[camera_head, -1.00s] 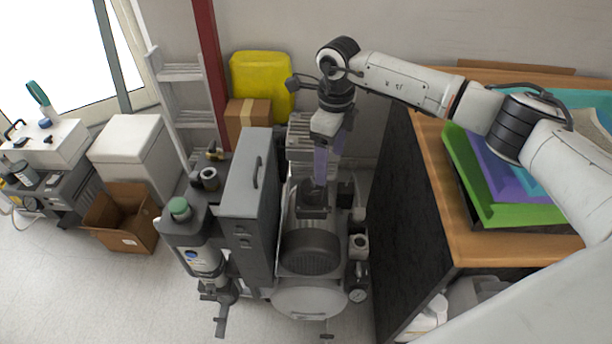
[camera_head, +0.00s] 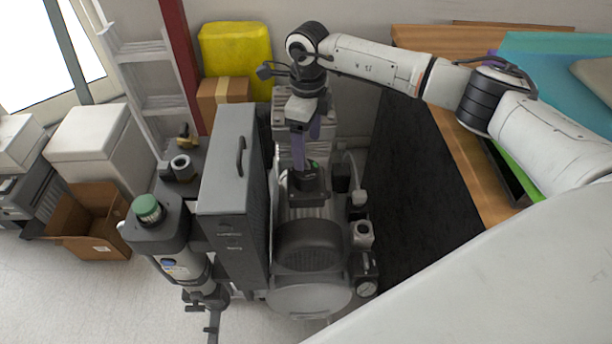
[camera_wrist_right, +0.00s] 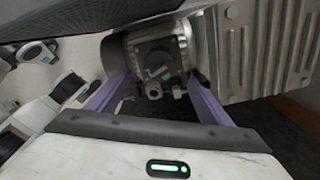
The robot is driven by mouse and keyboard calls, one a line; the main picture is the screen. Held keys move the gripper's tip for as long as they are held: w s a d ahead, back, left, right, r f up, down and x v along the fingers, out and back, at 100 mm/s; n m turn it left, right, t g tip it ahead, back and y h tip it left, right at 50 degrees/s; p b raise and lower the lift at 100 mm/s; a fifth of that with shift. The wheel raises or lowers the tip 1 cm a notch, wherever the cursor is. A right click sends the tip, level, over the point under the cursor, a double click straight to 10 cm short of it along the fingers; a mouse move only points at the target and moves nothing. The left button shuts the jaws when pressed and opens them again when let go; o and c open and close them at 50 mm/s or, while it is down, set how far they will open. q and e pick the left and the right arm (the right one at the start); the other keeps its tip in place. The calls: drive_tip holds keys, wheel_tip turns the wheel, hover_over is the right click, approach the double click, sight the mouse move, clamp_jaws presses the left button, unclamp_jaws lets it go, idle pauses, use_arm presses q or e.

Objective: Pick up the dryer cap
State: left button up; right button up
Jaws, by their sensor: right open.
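The dryer cap appears to be the round green cap (camera_head: 147,208) on top of the grey dryer cylinder (camera_head: 184,262), left of the tall grey cabinet. My right gripper (camera_head: 303,165) is well to the right of the cap, past the cabinet, pointing down over the compressor (camera_head: 308,246). Its purple fingers are open. In the right wrist view the open fingers (camera_wrist_right: 157,100) stand either side of a dark compressor fitting (camera_wrist_right: 156,62) with a small green mark; I cannot tell whether they touch it. The green cap is not visible there. My left gripper is not in view.
The tall grey cabinet (camera_head: 229,165) stands between the dryer and my right gripper. A wooden-topped counter (camera_head: 455,145) with a dark side is close on the right. A cardboard box (camera_head: 90,222) and white box (camera_head: 92,140) are at left. Floor is clear front left.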

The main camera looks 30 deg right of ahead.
sight(306, 170)
wheel_tip(306, 170, down, 9)
drive_tip(key=shift+a+f+b, duration=0.15)
drive_tip(key=shift+f+b, duration=0.05)
drive_tip(key=shift+b, duration=0.1)
drive_tip(key=c, duration=1.2)
